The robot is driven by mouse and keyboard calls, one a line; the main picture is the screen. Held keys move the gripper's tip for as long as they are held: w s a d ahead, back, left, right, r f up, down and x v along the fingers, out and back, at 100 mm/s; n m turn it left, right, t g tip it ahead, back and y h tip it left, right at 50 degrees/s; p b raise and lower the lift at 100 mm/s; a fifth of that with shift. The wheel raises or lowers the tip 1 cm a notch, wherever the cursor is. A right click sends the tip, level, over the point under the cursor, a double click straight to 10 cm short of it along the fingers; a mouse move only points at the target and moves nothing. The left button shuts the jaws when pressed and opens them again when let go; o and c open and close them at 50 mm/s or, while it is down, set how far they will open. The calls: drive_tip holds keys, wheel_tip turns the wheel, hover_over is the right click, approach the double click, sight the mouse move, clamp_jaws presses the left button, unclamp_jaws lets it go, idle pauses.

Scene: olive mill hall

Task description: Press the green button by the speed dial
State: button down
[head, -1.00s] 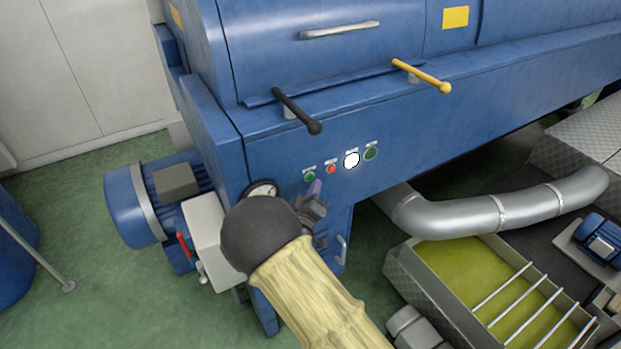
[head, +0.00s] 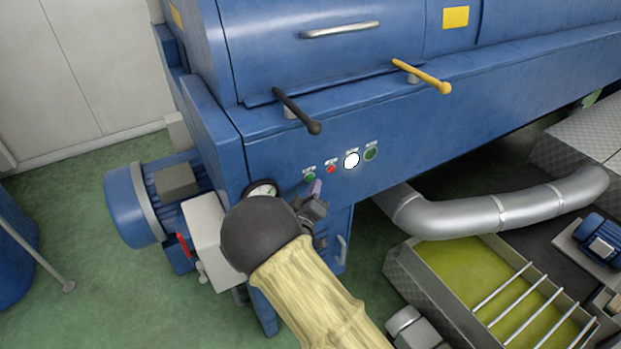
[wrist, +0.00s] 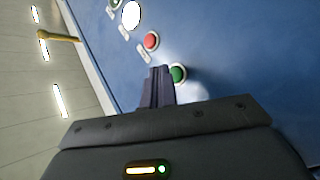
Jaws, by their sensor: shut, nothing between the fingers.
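A row of controls sits on the blue machine panel. It has a green button (head: 309,176) at the left, a red button (head: 331,169), a white round face (head: 351,160) and another green button (head: 371,153) at the right. I cannot read the labels or tell which part is the speed dial. My gripper (head: 316,187) is shut and empty, just below the left green button. In the wrist view the fingertips (wrist: 159,72) are beside that left green button (wrist: 177,74), with the red button (wrist: 151,41) and white face (wrist: 131,15) beyond. Contact cannot be told.
A round gauge (head: 262,189) is left of the buttons, partly behind my arm. A black lever (head: 297,110) and a yellow-handled lever (head: 422,76) stick out above the panel. A silver pipe (head: 500,210) runs at the lower right. The panel right of the buttons is clear.

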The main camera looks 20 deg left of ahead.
drive_tip(key=shift+w+a, duration=0.15)
drive_tip(key=shift+w+a, duration=0.15)
drive_tip(key=shift+a, duration=0.05)
drive_tip(key=shift+w+a, duration=0.25)
idle(0.9)
drive_tip(key=shift+s, duration=0.1)
drive_tip(key=shift+s+d, duration=0.45)
drive_tip(key=shift+d, duration=0.15)
drive_tip(key=s+d, duration=0.3)
drive_tip(key=shift+s+d, duration=0.1)
drive_tip(key=shift+d, duration=0.3)
idle(0.4)
idle(0.6)
